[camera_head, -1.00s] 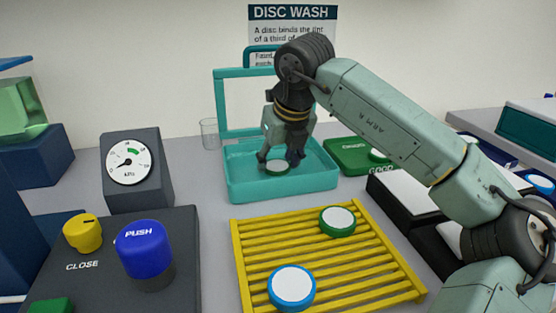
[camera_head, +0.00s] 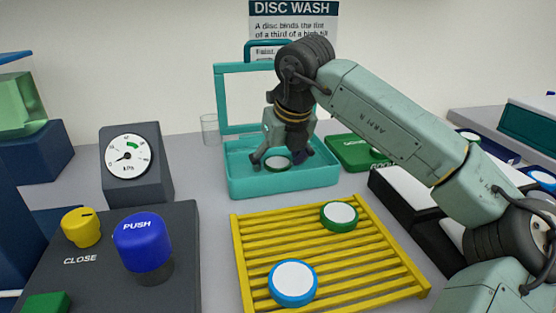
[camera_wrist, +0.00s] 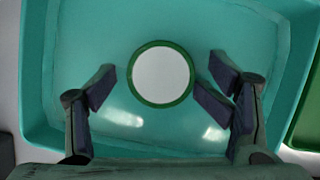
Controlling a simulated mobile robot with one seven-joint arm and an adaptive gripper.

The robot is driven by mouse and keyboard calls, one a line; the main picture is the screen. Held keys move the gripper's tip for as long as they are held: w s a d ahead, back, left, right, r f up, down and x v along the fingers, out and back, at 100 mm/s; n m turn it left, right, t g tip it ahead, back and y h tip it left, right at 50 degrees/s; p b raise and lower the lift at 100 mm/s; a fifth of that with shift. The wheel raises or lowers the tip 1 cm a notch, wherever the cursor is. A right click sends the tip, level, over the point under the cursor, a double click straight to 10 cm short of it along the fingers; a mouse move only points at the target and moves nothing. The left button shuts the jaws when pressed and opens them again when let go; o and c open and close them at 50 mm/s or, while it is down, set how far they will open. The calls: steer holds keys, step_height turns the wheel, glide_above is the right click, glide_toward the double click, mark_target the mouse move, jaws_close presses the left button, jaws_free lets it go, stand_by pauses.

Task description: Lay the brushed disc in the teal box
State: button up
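A white disc with a green rim (camera_head: 277,163) lies flat inside the open teal box (camera_head: 290,185), on its floor. In the wrist view the disc (camera_wrist: 162,75) is centred on the teal floor, apart from the box walls. My gripper (camera_head: 281,159) is above it, inside the box. Its fingers are spread on either side of the disc in the wrist view (camera_wrist: 157,84), with a clear gap at the left and a small one at the right. The frames do not show whether this disc is the brushed one.
A yellow rack (camera_head: 245,262) at the front holds a green-rimmed disc (camera_head: 339,215) and a blue-rimmed disc (camera_head: 293,283). A green tray (camera_head: 350,153) stands right of the box. A gauge (camera_head: 130,156) and a panel with a blue push button (camera_head: 142,240) are at left.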

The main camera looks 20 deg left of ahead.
steer(key=shift+f, duration=0.1)
steer(key=shift+r, duration=0.2)
steer(key=v, duration=1.3)
steer(key=shift+w, duration=0.15)
